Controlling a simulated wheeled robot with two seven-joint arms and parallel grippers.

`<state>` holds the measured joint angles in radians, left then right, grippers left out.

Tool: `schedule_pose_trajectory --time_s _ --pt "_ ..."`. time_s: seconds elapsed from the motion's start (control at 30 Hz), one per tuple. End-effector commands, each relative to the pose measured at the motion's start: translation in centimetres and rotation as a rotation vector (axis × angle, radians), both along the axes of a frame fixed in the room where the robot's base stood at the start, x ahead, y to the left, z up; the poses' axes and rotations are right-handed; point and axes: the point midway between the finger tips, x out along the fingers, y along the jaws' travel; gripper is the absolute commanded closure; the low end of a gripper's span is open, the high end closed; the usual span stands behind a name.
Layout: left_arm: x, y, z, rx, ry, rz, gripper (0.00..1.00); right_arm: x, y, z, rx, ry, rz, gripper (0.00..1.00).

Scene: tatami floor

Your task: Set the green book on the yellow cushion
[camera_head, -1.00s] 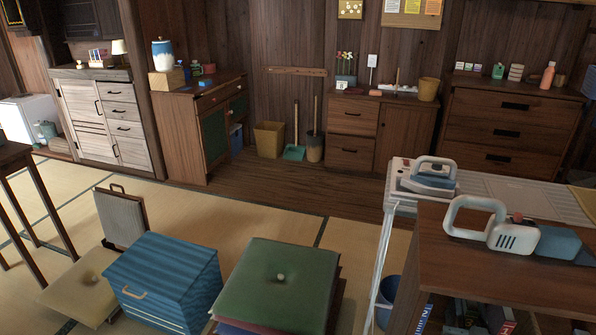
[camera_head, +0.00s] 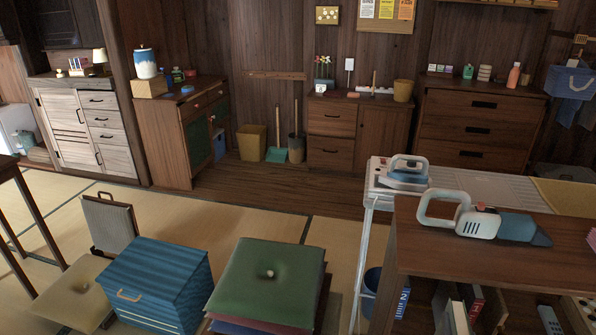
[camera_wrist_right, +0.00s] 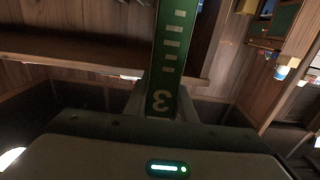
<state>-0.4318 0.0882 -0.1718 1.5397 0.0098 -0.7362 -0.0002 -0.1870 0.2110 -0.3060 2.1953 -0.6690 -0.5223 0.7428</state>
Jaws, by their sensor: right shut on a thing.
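The green book (camera_wrist_right: 170,50) shows in the right wrist view, its spine bearing white bars and a "3". It stands out from between the fingers of my right gripper (camera_wrist_right: 162,103), which is shut on it. The gripper's body hides the book's near end. I cannot make out this gripper or the held book in the head view. A dull yellow cushion (camera_head: 62,292) lies on the floor at the lower left of the head view, partly hidden by the blue box. My left gripper is not in view.
A striped blue box (camera_head: 155,283) and a stack topped by a green cushion (camera_head: 262,292) stand beside the yellow cushion. At right are a wooden shelf (camera_head: 440,245) with books and an ironing board (camera_head: 475,180).

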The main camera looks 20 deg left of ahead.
Motion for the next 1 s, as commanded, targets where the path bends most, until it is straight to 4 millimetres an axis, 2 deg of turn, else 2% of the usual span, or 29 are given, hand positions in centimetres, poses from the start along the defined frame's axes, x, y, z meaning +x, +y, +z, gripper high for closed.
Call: schedule_pose_trajectory --time_s 0.03,0.3,0.4,0.53,0.8,0.87,1.0 --pt "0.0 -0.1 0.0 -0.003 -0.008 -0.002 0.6 -1.2 -0.1 1.1 0.001 0.0 -0.001 1.0" --pt "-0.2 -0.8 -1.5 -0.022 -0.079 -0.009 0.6 -7.5 -0.8 6.0 0.003 0.0 -0.017 1.0" --pt "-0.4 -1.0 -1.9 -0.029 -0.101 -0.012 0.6 -9.2 -1.0 7.3 0.005 0.0 -0.022 1.0" --pt "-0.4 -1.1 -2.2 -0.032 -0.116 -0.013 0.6 -10.2 -1.2 8.1 0.005 0.0 -0.026 1.0" --pt "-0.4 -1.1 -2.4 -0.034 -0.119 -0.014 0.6 -10.3 -1.2 8.1 0.005 0.0 -0.026 1.0" --pt "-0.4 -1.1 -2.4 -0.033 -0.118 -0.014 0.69 -10.3 -1.2 8.1 0.005 0.0 -0.026 1.0" --pt "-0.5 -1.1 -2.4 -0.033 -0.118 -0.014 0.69 -10.2 -1.2 8.1 0.005 0.0 -0.026 1.0"
